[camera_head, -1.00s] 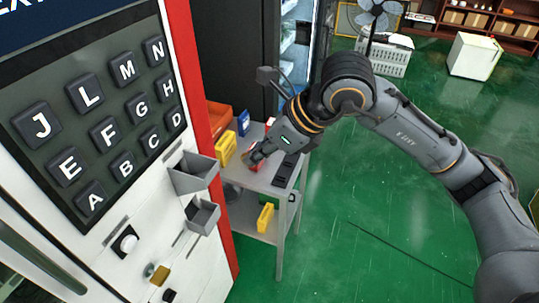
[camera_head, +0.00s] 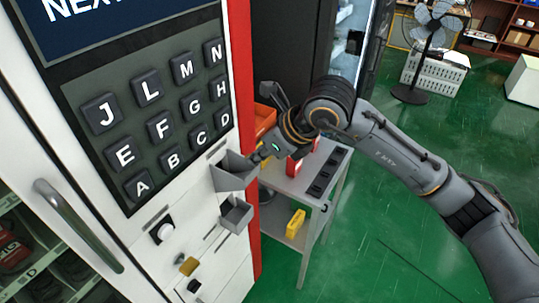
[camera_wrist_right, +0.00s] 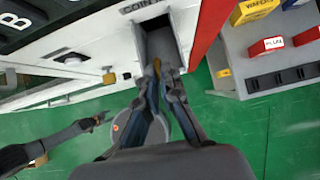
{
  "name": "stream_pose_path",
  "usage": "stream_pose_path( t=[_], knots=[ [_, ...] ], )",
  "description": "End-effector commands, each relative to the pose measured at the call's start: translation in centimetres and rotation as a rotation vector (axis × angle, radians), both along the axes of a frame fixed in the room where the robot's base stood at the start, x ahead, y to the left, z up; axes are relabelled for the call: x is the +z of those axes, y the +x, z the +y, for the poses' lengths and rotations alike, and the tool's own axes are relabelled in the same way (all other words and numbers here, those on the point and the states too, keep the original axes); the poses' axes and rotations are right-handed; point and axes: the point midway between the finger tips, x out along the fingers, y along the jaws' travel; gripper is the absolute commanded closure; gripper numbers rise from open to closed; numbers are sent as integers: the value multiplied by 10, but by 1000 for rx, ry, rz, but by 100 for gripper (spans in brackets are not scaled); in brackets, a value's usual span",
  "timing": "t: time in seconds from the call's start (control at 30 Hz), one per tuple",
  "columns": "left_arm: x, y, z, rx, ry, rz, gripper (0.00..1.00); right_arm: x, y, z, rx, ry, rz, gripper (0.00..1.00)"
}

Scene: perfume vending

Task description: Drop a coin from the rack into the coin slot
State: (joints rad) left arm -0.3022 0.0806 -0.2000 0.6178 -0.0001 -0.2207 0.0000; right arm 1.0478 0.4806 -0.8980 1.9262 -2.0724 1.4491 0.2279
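The machine's coin slot, a grey open funnel (camera_head: 233,172), sticks out from the white front panel below the lettered keys. In the right wrist view the funnel (camera_wrist_right: 161,38) lies under a partly visible "COIN" label. My right gripper (camera_head: 257,157) is at the funnel's right side in the head view. In the right wrist view its fingers (camera_wrist_right: 157,70) come together at the funnel's near edge, with a small gold-coloured piece, apparently a coin (camera_wrist_right: 157,64), between the tips. A dark slotted rack (camera_head: 327,172) lies on the grey table. A dark arm part, apparently my left gripper (camera_wrist_right: 97,121), shows at the wrist view's left; its fingers are unclear.
A second grey bin (camera_head: 236,215) hangs below the funnel. The grey table (camera_head: 296,187) stands right of the machine's red edge, with red boxes on top and a yellow box (camera_head: 295,223) on its lower shelf.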

Motion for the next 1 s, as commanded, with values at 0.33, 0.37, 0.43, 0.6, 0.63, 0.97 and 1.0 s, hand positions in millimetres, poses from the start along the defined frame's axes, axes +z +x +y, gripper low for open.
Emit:
stream_pose_path(
  t=[0.33,0.37,0.43,0.6,0.63,0.97,1.0],
  knots=[
    [-25,4,-1,-1,-1,-7,60,-24,15,21,1,0,-1,100],
    [-27,4,-1,-1,-1,-7,60,-25,16,22,1,0,0,100],
    [-30,5,-1,-1,-1,-7,60,-28,18,24,1,0,0,100],
    [-34,5,-1,-1,-1,-7,60,-30,20,28,1,0,0,100],
    [-34,5,-1,-1,-1,-7,60,-30,20,28,1,0,0,100],
    [-34,4,-1,0,-1,-7,60,-30,20,28,1,0,0,87],
    [-34,4,-1,0,-1,-7,60,-30,20,28,1,0,0,79]
  ],
)
